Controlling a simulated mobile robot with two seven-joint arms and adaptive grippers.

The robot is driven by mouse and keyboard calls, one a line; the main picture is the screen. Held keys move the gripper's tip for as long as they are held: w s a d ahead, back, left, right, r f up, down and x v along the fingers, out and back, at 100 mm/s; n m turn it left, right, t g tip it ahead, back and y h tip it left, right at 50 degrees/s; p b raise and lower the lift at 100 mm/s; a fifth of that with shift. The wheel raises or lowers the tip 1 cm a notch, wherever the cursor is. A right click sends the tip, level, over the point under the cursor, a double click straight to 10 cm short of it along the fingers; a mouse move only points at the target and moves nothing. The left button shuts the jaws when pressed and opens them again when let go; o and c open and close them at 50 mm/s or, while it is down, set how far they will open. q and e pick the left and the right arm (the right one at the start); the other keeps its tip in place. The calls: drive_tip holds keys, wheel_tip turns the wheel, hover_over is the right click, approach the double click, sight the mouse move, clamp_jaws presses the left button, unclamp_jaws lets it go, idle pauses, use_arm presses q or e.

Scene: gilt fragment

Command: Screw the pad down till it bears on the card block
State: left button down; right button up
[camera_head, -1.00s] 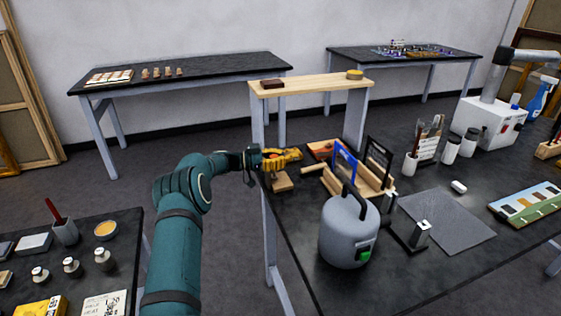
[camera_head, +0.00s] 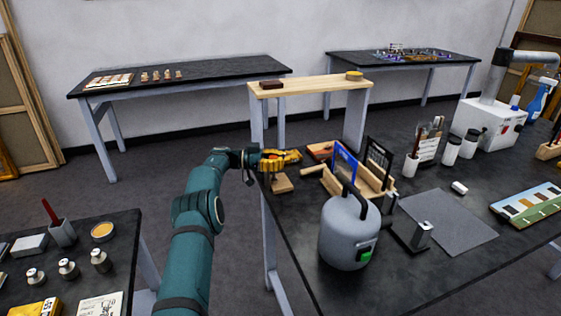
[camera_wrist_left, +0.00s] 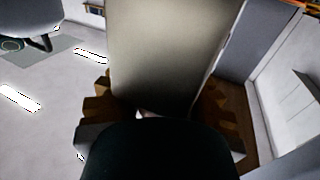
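My left gripper (camera_head: 282,159), yellow-orange behind a dark wrist, is at the near left corner of the dark bench, just above a small tan wooden block (camera_head: 281,184). I cannot tell whether it touches the block. In the left wrist view, stepped brown-yellow gripper parts stand on both sides of a large pale panel (camera_wrist_left: 165,55), and a dark rounded shape covers the bottom centre. The fingertips are hidden, so their opening and any hold cannot be told. I cannot make out the pad, its screw or the card block for certain. My right gripper is not in view.
A wooden tray (camera_head: 378,192) with blue and black frames stands right of the gripper. A grey pot (camera_head: 347,240) with a green switch stands in front. A pale wooden shelf (camera_head: 312,88) rises behind. A grey mat (camera_head: 452,222) lies to the right.

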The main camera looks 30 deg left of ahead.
use_arm(q)
drive_tip(key=shift+a+r, duration=0.25)
drive_tip(key=shift+r, duration=0.25)
drive_tip(key=c, duration=0.8)
unclamp_jaws()
drive_tip(key=shift+a, duration=0.15)
drive_tip(key=shift+o, duration=0.6)
drive_tip(key=shift+s, duration=0.15)
drive_tip(key=shift+d+f, duration=0.2)
wheel_tip(320, 180, up, 10)
